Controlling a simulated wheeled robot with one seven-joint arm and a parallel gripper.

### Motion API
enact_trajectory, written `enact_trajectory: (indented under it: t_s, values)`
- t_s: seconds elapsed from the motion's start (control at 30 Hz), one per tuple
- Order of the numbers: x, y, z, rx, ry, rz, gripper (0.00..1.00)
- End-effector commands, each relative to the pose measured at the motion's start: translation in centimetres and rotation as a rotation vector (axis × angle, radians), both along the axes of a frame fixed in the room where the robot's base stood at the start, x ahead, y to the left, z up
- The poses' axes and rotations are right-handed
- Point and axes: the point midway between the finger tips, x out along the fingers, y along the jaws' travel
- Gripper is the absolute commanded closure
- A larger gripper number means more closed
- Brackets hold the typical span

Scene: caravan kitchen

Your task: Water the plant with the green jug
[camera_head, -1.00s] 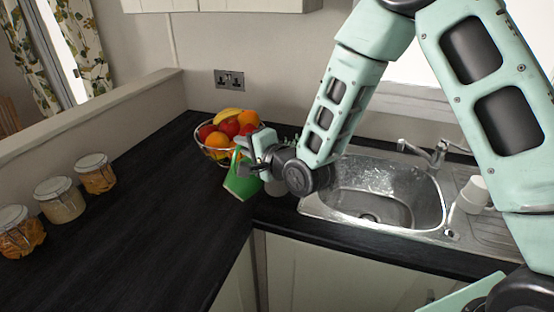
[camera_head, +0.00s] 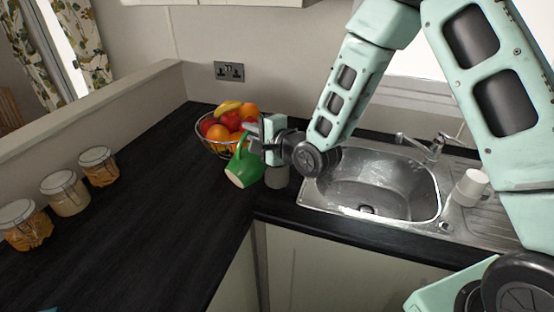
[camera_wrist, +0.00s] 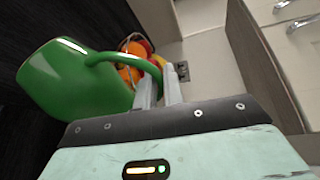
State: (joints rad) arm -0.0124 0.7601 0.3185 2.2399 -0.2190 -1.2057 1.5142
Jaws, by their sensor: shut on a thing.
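The green jug (camera_head: 246,167) hangs tilted beside the fruit bowl in the head view, with a pale round face toward the lower left. It fills the left of the wrist view (camera_wrist: 75,85). My gripper (camera_head: 254,146) is shut on its handle; the fingers also show at the handle in the wrist view (camera_wrist: 160,92). A grey pot-like thing (camera_head: 277,179) stands on the counter just right of the jug, partly hidden below my gripper. I cannot make out a plant's leaves.
A wire bowl of fruit (camera_head: 222,132) stands close behind the jug. The sink (camera_head: 375,185) is at the right, with a tap (camera_head: 432,150) and a white mug (camera_head: 470,187). Several jars (camera_head: 65,194) line the left edge. The dark counter (camera_head: 150,220) between is clear.

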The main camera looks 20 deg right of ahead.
Motion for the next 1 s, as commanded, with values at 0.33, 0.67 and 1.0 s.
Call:
enact_trajectory:
  t_s: [0.33, 0.67, 1.0]
  values:
    - [0.8, -1.3, 0.6, 0.058, 0.033, -0.001, 1.0]
    - [1.3, -2.2, 0.9, 0.103, 0.061, 0.001, 1.0]
    - [1.3, -2.1, 1.0, 0.116, 0.068, -0.001, 1.0]
